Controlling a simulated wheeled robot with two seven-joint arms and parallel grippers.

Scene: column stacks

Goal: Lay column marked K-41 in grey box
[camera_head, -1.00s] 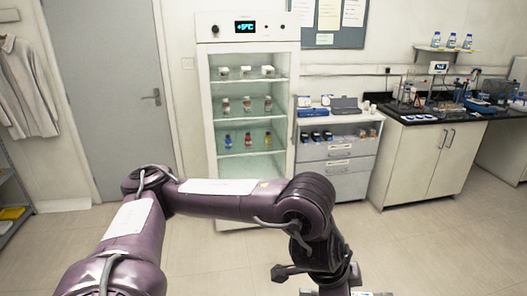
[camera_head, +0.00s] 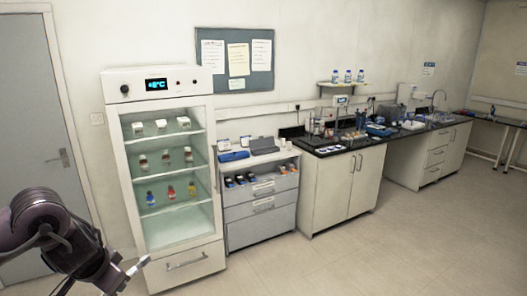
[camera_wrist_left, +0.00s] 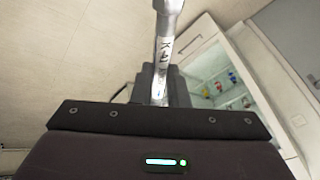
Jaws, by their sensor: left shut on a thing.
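My left gripper (camera_wrist_left: 160,92) is shut on a slim metal column (camera_wrist_left: 166,28). A grey box (camera_head: 263,147) sits on top of the low cabinet right of the fridge, well away from the gripper. My right gripper is out of view.
A glass-front fridge (camera_head: 170,240) with vials and bottles stands between my arm and the cabinet (camera_head: 262,222). A blue box (camera_head: 234,156) sits left of the grey box. A black-topped bench (camera_head: 345,150) with lab items is further right. The floor in front is clear.

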